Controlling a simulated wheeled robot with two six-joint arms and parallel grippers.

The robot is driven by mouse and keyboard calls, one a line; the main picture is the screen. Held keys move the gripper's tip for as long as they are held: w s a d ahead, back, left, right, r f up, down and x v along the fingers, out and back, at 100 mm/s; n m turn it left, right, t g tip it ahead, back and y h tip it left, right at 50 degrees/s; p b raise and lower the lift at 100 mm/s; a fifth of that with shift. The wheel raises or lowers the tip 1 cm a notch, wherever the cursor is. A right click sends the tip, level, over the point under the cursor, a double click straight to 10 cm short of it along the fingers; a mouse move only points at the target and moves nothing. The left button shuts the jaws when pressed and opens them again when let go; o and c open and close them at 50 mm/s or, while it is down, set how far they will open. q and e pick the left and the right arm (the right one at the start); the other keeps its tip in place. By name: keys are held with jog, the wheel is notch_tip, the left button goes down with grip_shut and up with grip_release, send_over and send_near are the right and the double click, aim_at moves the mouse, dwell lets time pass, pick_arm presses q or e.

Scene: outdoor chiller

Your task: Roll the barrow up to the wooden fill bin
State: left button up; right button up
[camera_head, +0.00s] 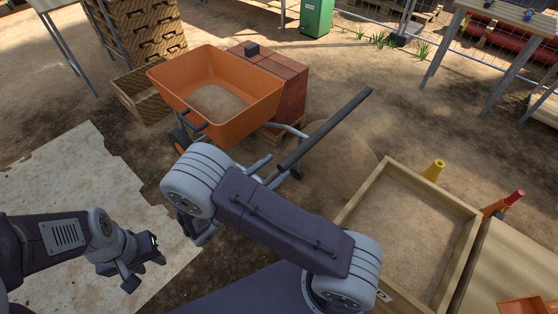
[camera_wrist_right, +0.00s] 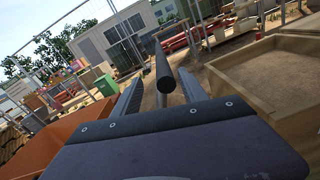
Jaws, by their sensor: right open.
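The barrow (camera_head: 257,99) has an orange tray holding some sand and stands upright at upper centre, its wheel at the left. One dark handle grip (camera_head: 330,128) points up and right; the other is not clearly visible. The wooden fill bin (camera_head: 462,258), a sand-filled box, stands at the right, apart from the barrow. My right gripper (camera_wrist_right: 160,78) is open, with the handle bar (camera_wrist_right: 163,68) showing between its fingers; contact cannot be told. In the head view my arm hides most of that gripper. My left gripper (camera_head: 143,266) is open and empty above a pale sheet.
Bricks (camera_head: 293,92) on a pallet stand just behind the barrow. Stacked wooden crates (camera_head: 145,38) are at upper left. A yellow cone (camera_head: 433,170) stands behind the bin. Bare dirt lies between barrow and bin. A pale sheet (camera_head: 75,175) covers the left ground.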

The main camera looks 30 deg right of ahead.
aim_at(293, 158)
jog(key=shift+s+a+f+n+t, duration=0.3)
jog(key=shift+s+a+f+t, duration=0.1)
jog(key=shift+s+f, duration=0.3)
jog(key=b+x, duration=0.1)
jog(key=x, duration=0.8)
jog(key=shift+w+f, duration=0.1)
jog(key=shift+w, duration=0.1)
grip_shut()
dwell(0.5)
